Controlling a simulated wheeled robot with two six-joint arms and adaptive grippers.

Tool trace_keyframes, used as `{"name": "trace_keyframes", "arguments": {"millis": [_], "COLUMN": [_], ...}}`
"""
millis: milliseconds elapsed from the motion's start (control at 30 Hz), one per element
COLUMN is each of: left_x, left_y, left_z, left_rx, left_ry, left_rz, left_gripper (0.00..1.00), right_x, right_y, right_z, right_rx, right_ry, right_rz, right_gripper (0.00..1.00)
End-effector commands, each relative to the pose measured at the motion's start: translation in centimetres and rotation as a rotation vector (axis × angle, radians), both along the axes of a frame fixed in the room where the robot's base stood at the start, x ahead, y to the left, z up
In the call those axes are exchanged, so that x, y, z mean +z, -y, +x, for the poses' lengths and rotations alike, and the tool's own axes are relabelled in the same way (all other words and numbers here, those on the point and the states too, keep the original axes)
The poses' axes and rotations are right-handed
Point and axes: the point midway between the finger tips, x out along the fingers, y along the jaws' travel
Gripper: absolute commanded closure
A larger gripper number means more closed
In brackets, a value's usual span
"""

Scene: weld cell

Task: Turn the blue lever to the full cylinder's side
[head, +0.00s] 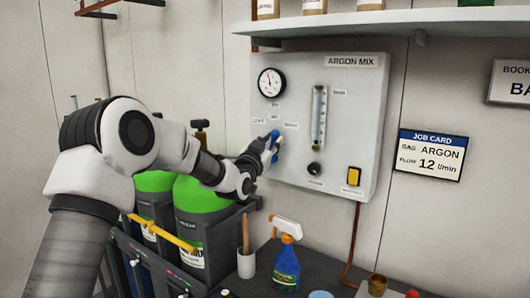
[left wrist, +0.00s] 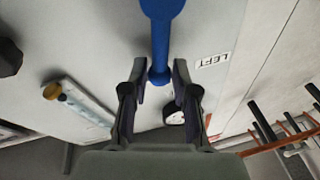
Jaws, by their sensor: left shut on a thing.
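The blue lever (head: 274,134) is on the front of the grey gas panel (head: 349,180). My left gripper (head: 268,148) is at the lever, and its fingers hide part of it. In the left wrist view the lever (left wrist: 161,40) runs down the middle, its end between the two fingers of my left gripper (left wrist: 159,85). It points roughly toward the gauge, with a LEFT label (left wrist: 213,60) to one side. Two green cylinders (head: 202,194) stand below my left arm, partly hidden by it. A round gauge (head: 271,83) is above the lever; its reading is too small to tell. My right gripper is out of view.
A blue spray bottle (head: 286,265) and a white cup (head: 246,264) stand below. A job card (head: 431,154) reads ARGON, 12 l/min.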

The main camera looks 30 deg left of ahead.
Motion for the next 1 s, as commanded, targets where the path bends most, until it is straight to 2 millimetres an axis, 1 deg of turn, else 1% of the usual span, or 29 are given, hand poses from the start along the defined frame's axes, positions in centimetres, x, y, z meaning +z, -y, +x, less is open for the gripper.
{"name": "trace_keyframes", "arguments": {"millis": [33,200,400,700,1000], "left_x": [-0.4,-0.9,-1.2,-1.7,-1.7], "left_y": [0.3,1.2,2.0,2.7,2.9], "left_z": [0.0,-0.1,-0.1,-0.2,-0.2], "left_rx": [0.000,0.001,0.004,0.003,0.003], "left_ry": [0.011,0.022,0.035,0.043,0.046], "left_rz": [0.046,0.202,0.362,0.509,0.551], "left_gripper": [1.00,1.00,1.00,1.00,1.00], "right_x": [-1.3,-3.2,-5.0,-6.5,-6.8], "right_y": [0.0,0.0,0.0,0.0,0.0], "right_z": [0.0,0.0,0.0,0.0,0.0], "right_rx": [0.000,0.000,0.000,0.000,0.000], "right_ry": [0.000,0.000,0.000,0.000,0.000], "right_rz": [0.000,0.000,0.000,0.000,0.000], "right_gripper": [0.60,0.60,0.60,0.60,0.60]}}
